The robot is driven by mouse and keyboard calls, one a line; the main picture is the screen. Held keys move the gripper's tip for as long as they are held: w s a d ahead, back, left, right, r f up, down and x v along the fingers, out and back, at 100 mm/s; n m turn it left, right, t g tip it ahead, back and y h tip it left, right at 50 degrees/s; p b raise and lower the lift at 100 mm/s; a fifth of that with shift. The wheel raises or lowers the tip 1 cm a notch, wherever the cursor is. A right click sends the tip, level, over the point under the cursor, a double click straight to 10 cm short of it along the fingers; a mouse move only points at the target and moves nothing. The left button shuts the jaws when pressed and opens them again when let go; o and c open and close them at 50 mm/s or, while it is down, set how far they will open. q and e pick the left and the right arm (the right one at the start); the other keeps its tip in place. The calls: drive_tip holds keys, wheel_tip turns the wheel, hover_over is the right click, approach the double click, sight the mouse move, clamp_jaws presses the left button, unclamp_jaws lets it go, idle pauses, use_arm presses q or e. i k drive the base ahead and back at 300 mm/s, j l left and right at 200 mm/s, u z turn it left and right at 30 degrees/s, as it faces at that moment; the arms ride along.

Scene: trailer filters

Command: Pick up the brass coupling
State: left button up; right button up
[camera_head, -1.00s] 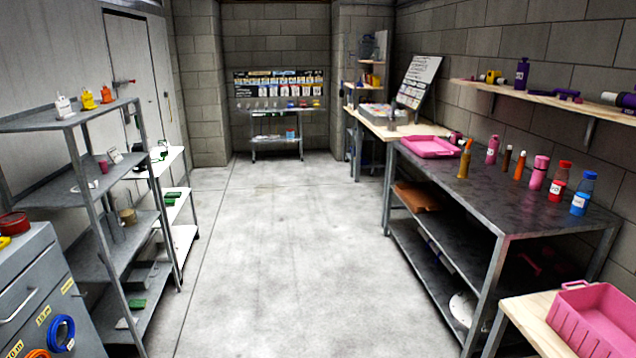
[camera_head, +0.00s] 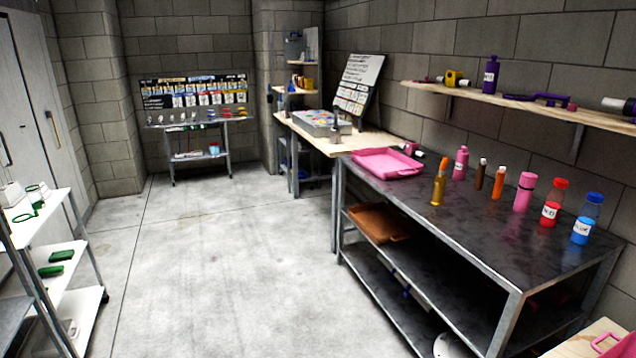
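I cannot make out a brass coupling for certain in this view. A gold-coloured upright piece with an orange top (camera_head: 439,181) stands on the dark workbench (camera_head: 470,240), near its left edge; I cannot tell what it is. A small yellow-and-black object (camera_head: 454,79) sits on the wooden wall shelf (camera_head: 530,105), and its kind is unclear. Neither of my grippers shows.
A pink tray (camera_head: 388,163) and several bottles, including a red one (camera_head: 551,204) and a blue one (camera_head: 586,221), stand on the workbench. A white shelf unit (camera_head: 62,262) is at the left. A cart (camera_head: 188,142) stands at the back. The middle floor (camera_head: 220,260) is clear.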

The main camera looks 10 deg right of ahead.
sight(437, 200)
drive_tip(key=i+z, duration=0.3)
drive_tip(key=z, duration=0.2)
drive_tip(key=i+j+z, duration=0.2)
drive_tip(key=z, duration=0.25)
drive_tip(key=i+j+z, duration=0.25)
drive_tip(key=i+z, duration=0.25)
drive_tip(key=i+j+z, duration=0.1)
drive_tip(key=j+z, duration=0.35)
drive_tip(key=i+j+z, duration=0.2)
drive_tip(key=z, duration=0.3)
drive_tip(key=k+j, duration=0.05)
drive_tip(key=j, duration=0.05)
